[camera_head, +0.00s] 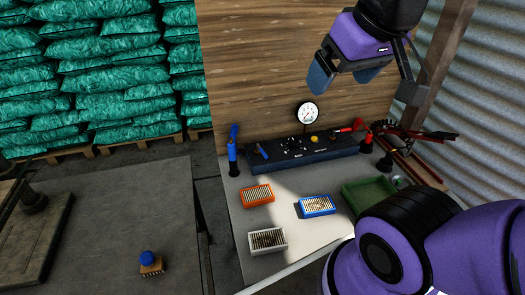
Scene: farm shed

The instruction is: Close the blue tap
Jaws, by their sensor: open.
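A dark panel (318,153) stands at the back of the workbench, against the wooden board. A small blue lever handle (262,151), which looks like the blue tap, sits at the panel's left end and is tilted. Its exact angle is too small to tell. A red lever (346,130) is at the panel's right end. My gripper (343,78) hangs above and in front of the panel, up and right of the blue handle. Its blue-grey fingers are apart with nothing between them. It touches nothing.
A blue upright fitting (232,157) stands just left of the panel, and a red one (366,138) right of it. A round gauge (308,113) rises behind the panel. Orange (257,195), blue (317,205) and white (267,240) filter-like blocks and a green tray (366,193) occupy the bench.

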